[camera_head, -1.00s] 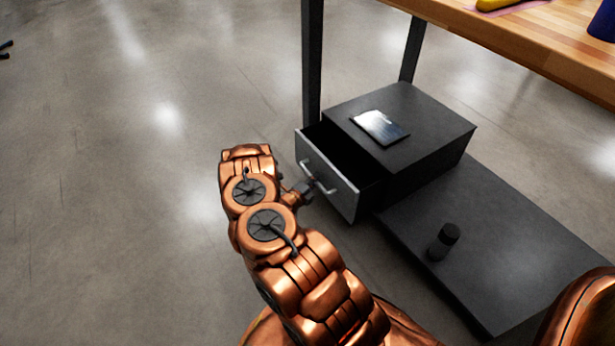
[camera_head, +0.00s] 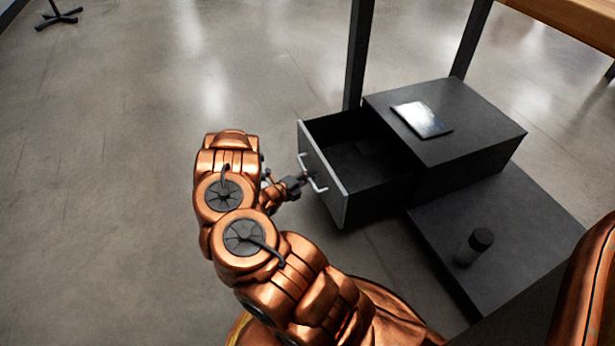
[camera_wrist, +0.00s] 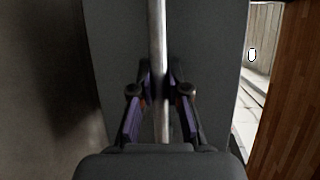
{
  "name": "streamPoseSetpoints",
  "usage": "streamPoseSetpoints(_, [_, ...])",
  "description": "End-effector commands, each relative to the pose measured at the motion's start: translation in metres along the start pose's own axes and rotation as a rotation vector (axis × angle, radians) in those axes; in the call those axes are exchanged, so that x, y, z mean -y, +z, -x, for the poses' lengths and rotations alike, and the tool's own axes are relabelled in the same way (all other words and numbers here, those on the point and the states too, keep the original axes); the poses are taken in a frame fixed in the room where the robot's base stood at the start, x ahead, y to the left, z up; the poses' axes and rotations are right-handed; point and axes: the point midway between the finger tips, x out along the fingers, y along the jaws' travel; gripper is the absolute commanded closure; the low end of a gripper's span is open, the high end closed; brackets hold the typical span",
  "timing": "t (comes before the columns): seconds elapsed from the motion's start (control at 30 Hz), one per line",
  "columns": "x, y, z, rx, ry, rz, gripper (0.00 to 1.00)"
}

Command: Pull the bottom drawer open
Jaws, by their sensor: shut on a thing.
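The drawer (camera_head: 330,178) stands well out of its dark cabinet (camera_head: 478,118), and its open top shows a dark inside. A metal bar handle (camera_head: 318,184) is on the drawer's front. My gripper (camera_head: 304,180) is at the handle, coming from the left in the head view. In the wrist view my gripper (camera_wrist: 161,95) has its two fingers on either side of the upright-looking bar of the handle (camera_wrist: 158,40), shut on it. The grey drawer front (camera_wrist: 205,50) fills the view behind it.
A flat shiny plate (camera_head: 421,119) lies on the cabinet top. A dark cylinder (camera_head: 474,247) stands on the low shelf (camera_head: 530,215). Dark table legs (camera_head: 358,50) rise behind the drawer.

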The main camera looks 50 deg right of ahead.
Motion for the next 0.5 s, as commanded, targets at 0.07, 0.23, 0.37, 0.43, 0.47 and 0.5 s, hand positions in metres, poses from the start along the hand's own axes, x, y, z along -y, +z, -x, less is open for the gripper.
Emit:
streamPoseSetpoints(0.07, [-0.0003,0.0011,0.0004,0.003,0.001,0.0,1.0])
streamPoseSetpoints(0.23, [-0.0003,0.0018,0.0008,0.005,0.001,0.0,0.84])
streamPoseSetpoints(0.37, [-0.0003,0.0017,0.0007,0.005,0.001,0.0,0.71])
streamPoseSetpoints(0.43, [-0.0003,0.0014,0.0006,0.004,0.001,0.0,0.63])
streamPoseSetpoints(0.47, [-0.0003,0.0013,0.0006,0.004,0.001,0.0,0.6])
streamPoseSetpoints(0.5, [-0.0002,0.0013,0.0006,0.004,0.001,0.0,0.59])
